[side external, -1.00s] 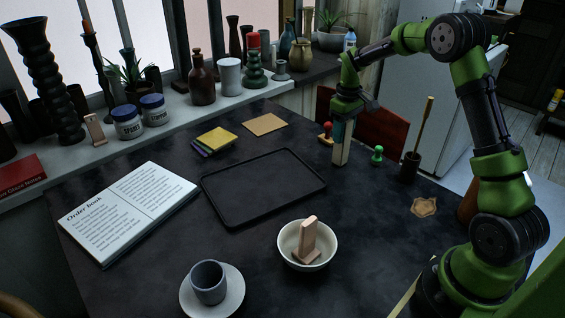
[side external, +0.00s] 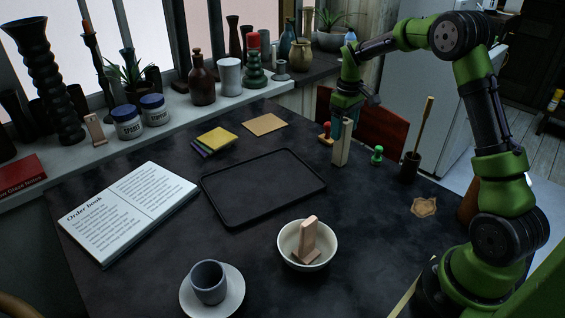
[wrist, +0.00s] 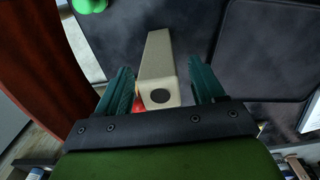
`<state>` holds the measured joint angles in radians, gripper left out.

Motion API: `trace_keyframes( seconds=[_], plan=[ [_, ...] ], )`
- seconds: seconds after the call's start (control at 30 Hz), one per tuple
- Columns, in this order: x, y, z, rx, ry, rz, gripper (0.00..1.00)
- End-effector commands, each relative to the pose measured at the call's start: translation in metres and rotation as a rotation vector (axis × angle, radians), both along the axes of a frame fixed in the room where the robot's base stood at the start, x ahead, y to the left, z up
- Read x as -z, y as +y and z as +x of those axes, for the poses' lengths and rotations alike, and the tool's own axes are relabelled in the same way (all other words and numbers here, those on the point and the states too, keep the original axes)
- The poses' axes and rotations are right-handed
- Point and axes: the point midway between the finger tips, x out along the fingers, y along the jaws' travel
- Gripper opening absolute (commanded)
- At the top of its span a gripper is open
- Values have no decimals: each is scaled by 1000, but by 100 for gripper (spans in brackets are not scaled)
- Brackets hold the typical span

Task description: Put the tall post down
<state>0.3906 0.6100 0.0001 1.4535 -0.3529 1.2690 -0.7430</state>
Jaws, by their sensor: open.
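The tall post (side external: 341,152) is pale beige and square in section. It stands upright on the dark table, just right of the black tray's far right corner. In the wrist view its end with a dark round hole (wrist: 160,72) faces me. My gripper (side external: 342,121) is above and around the post's upper end, pointing down. In the wrist view the teal fingers (wrist: 161,85) are spread, with a gap on each side of the post. The post's top is partly hidden by the fingers in the side view.
The black tray (side external: 207,192) is empty. A red-and-wood stamp (side external: 325,132) stands just behind the post, and a green stamp (side external: 377,155) stands to its right. A dark cup with a brush (side external: 410,165) is farther right. A white bowl (side external: 287,257) holds a wooden piece.

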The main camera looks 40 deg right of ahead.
Motion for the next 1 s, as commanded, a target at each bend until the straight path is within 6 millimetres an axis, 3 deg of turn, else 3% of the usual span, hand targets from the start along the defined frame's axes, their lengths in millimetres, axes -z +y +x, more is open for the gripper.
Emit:
trace_keyframes(
  seconds=[0.3,0.63,0.77,1.0],
  plan=[
    [-70,0,1,1,-5,-2,68],
    [-108,5,-2,1,-10,-1,68],
    [-130,30,-14,18,-66,-1,68],
    [-172,116,-75,107,-268,41,68]
  ],
)
